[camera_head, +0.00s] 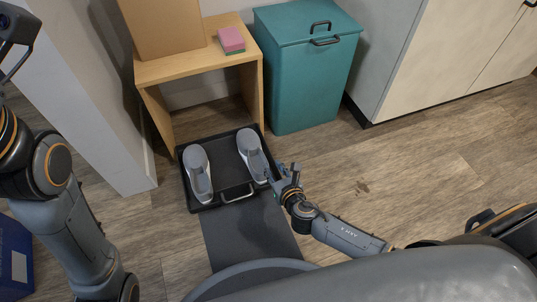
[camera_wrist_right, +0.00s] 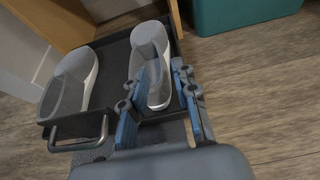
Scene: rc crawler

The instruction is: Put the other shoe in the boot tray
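Two grey shoes with white soles lie side by side in the black boot tray (camera_head: 222,207). The left shoe (camera_head: 198,174) is on the tray's left side; it also shows in the wrist view (camera_wrist_right: 70,82). The right shoe (camera_head: 251,151) is on the right side, in the wrist view (camera_wrist_right: 150,45) too. My right gripper (camera_head: 274,174) is at the near end of the right shoe. In the wrist view its blue-padded fingers (camera_wrist_right: 160,110) are apart, one on each side of that shoe's near end; contact is unclear. My left arm shows at the left, but its fingers do not.
A wooden bench (camera_head: 190,67) with a cardboard box (camera_head: 165,25) and a pink-and-green block (camera_head: 231,40) stands behind the tray. A teal bin (camera_head: 308,85) is right of it. A dark mat (camera_head: 245,235) lies in front. Floor to the right is clear.

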